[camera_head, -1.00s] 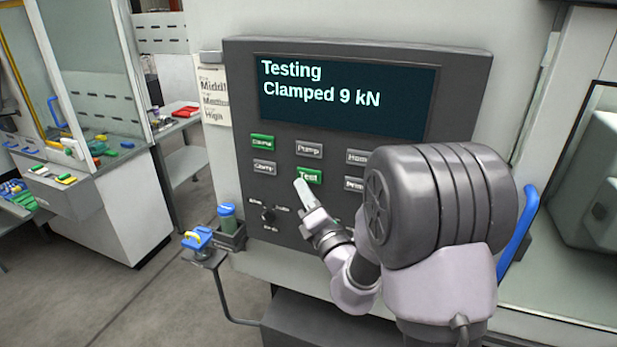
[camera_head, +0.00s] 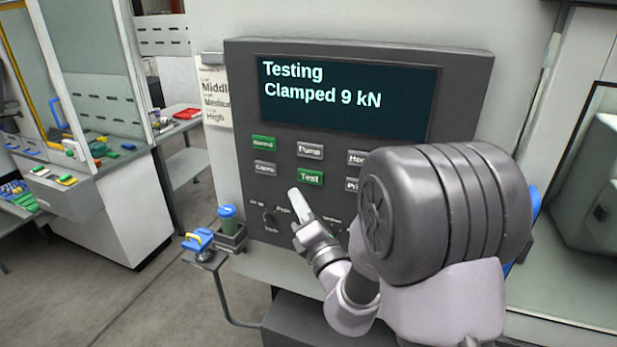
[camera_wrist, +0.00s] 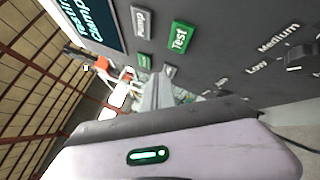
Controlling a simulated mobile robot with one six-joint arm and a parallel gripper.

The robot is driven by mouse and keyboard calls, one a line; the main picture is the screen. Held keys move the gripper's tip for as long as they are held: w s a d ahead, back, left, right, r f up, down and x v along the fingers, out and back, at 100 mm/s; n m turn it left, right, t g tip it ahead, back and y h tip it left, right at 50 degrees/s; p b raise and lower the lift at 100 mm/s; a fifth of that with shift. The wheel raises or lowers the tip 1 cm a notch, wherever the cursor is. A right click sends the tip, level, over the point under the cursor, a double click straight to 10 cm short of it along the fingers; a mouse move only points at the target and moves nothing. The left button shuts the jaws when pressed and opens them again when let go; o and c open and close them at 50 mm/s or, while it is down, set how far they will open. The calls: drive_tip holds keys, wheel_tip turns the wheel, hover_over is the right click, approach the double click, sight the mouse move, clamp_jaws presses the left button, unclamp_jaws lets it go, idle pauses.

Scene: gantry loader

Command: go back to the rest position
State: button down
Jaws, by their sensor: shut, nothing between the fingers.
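My gripper (camera_head: 299,203) is in front of the lower part of the dark control panel (camera_head: 465,95), just below the lit green Test button (camera_head: 311,178). Its fingers are shut and hold nothing. They look apart from the panel, though the gap is hard to judge. In the wrist view, the shut fingers (camera_wrist: 158,85) point up the picture, with the Test button (camera_wrist: 180,38) beyond them to the right. The panel's screen (camera_head: 345,100) reads "Testing" and "Clamped 9 kN". My arm hides the right-hand buttons and the panel's lower right.
A small holder with a green-blue cylinder (camera_head: 229,220) and a blue-yellow item (camera_head: 198,239) on a bracket stand left of the panel. A blue handle (camera_head: 536,205) shows right of my arm. A workbench (camera_head: 75,200) with coloured parts stands at the left. Grey floor lies between.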

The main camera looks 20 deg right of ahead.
drive_tip(key=s+a+r+n+g+y+b, duration=0.3)
drive_tip(key=s+a+n+g+y, duration=0.35)
drive_tip(key=a+n+y, duration=0.6)
drive_tip(key=s+a+f+n+g+h+b, duration=0.1)
drive_tip(key=s+a+f+n+g, duration=0.1)
drive_tip(key=s+a+n+g, duration=0.4)
drive_tip(key=s+a+f+n+g+b, duration=0.1)
drive_tip(key=s+a+f+n+g, duration=0.15)
drive_tip(key=s+n, duration=0.65)
drive_tip(key=s+d+f+n+g+h+b, duration=0.2)
drive_tip(key=s+d+f+n+h, duration=0.1)
drive_tip(key=s+f+n+h, duration=0.25)
drive_tip(key=s+d+f+n+t+h+b, duration=0.1)
drive_tip(key=s+d+f+n+h, duration=0.1)
drive_tip(key=d, duration=0.5)
drive_tip(key=s+d+f+n+t+h+b, duration=0.1)
drive_tip(key=s+d+f+n+h, duration=0.1)
drive_tip(key=d+n, duration=0.4)
drive_tip(key=d+f+h, duration=0.1)
drive_tip(key=h, duration=0.1)
drive_tip(key=shift+d+n+h, duration=0.3)
drive_tip(key=shift+n+h, duration=0.1)
idle(2.8)
